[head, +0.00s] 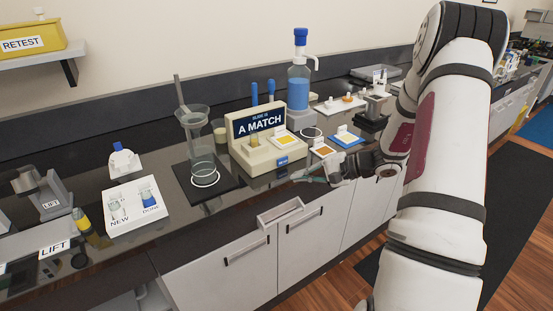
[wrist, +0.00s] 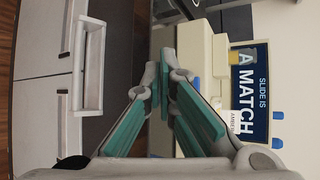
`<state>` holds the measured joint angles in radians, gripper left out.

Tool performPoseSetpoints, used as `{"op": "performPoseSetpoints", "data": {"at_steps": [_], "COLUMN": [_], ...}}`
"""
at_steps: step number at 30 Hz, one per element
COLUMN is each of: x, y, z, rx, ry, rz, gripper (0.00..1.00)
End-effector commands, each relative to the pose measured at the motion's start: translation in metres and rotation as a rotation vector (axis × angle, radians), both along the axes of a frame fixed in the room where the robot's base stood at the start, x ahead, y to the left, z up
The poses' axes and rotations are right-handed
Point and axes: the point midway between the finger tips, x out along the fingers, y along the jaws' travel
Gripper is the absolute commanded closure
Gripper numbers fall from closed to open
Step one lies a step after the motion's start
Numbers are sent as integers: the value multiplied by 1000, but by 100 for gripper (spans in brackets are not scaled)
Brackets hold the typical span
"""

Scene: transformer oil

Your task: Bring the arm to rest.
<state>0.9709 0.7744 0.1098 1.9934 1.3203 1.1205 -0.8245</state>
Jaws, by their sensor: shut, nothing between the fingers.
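My arm (head: 440,150) reaches down from the upper right in the head view, bent at a high elbow. My gripper (head: 312,179) is low over the front edge of the bench, just in front of the "A MATCH" stand (head: 262,140). In the wrist view my gripper (wrist: 166,70) shows its teal finger pads close together, with nothing held between them. The stand also shows in the wrist view (wrist: 205,75), turned sideways, to the right of the fingers.
A glass funnel over a cylinder (head: 201,150) stands left of the stand. A blue-filled bottle (head: 299,85) is behind. A NEW/DONE tray (head: 136,218) and a LIFT device (head: 50,195) are at left. A drawer handle or small tray (head: 280,214) juts from the cabinet front.

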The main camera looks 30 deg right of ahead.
Motion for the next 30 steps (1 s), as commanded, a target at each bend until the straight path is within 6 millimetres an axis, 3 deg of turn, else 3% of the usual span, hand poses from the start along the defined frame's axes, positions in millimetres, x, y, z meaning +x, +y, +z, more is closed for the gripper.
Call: {"op": "performPoseSetpoints", "data": {"at_steps": [7, 11, 15, 20, 24, 30], "x": [0, -1, -10, -37, -68, -119], "y": [1, 19, 63, 119, 158, 199], "z": [1, 17, 53, 94, 123, 156], "rx": [-2, -32, -113, -246, -376, -583], "ry": [1, 11, 45, 96, 134, 167], "rz": [5, 63, 204, 384, 518, 667], "gripper": [100, 100, 100, 100, 100, 100]}}
